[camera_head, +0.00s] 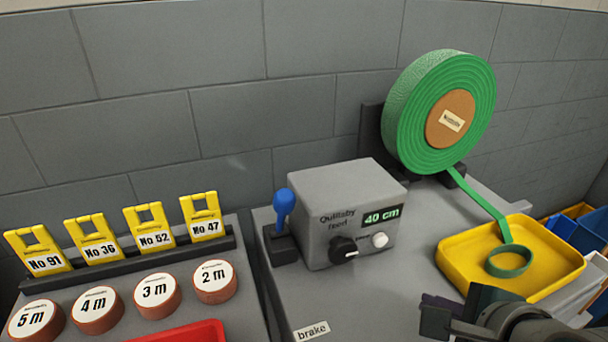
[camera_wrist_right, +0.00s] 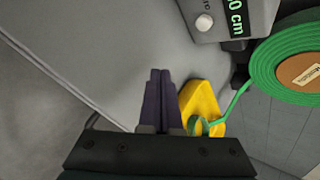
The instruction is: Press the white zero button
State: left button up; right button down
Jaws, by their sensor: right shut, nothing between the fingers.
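The white zero button (camera_head: 380,240) is a small round knob on the front of the grey feed box (camera_head: 328,246), right of a black dial (camera_head: 343,250) and below a green display reading 40 cm. The button also shows at the top of the right wrist view (camera_wrist_right: 204,22). My right gripper (camera_head: 437,312) is at the lower right in the head view, in front of the box and apart from the button. Its dark fingers (camera_wrist_right: 159,84) are together and empty in the right wrist view. My left gripper is not in view.
A green strip roll (camera_head: 402,110) stands behind, its strip running into a yellow tray (camera_head: 460,264) right of the box. A blue-handled lever (camera_head: 284,204) stands left of the box. Yellow number tags and round length markers are at the left.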

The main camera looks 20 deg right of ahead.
aim_at(380, 240)
jog(key=shift+w+f, duration=0.25)
jog(key=shift+w, duration=0.25)
jog(key=shift+s, duration=0.25)
jog(key=w+b, duration=0.1)
jog(key=w, duration=0.1)
jog(key=w+b, duration=0.1)
jog(key=w, duration=0.1)
jog(key=w+b, duration=0.2)
jog(key=w, duration=0.1)
jog(key=shift+w+a, duration=0.1)
jog(key=shift+a, duration=0.15)
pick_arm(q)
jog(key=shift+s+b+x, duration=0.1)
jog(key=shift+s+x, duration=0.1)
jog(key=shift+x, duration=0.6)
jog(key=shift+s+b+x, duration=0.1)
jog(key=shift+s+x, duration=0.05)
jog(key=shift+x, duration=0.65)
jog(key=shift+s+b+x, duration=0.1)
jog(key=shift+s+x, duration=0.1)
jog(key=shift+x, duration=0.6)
pick_arm(e)
jog(key=shift+w+a, duration=0.1)
jog(key=shift+w, duration=0.8)
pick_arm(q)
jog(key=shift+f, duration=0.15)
pick_arm(e)
jog(key=shift+w, duration=0.4)
